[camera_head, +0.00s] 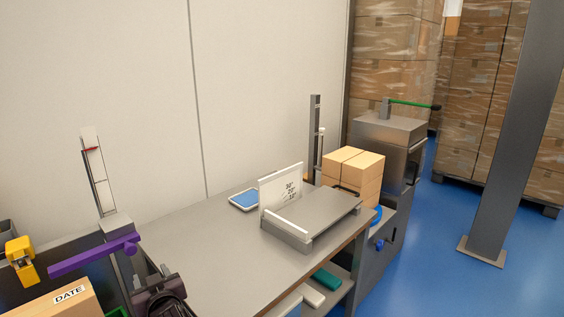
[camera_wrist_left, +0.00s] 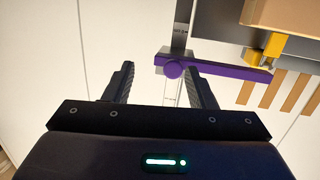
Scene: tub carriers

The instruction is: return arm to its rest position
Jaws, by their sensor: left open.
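My left gripper (camera_head: 160,292) is at the bottom left of the head view, partly cut off by the lower edge. In the left wrist view its two dark fingers (camera_wrist_left: 160,76) are spread apart with nothing held between them. A purple lever arm (camera_head: 92,256) on a grey post is just left of the gripper in the head view. In the wrist view the lever (camera_wrist_left: 225,70) lies beyond the fingers, its round end showing in the gap. I cannot tell how far apart they are in depth. My right gripper is in neither view.
A yellow part (camera_head: 21,260) and a box marked DATE (camera_head: 66,300) are at the lower left. A grey table (camera_head: 195,250) bears a blue-screened tablet (camera_head: 244,199) and a flat grey fixture (camera_head: 318,212). Cardboard boxes (camera_head: 353,172) stand behind it. A grey pillar (camera_head: 510,130) rises at right.

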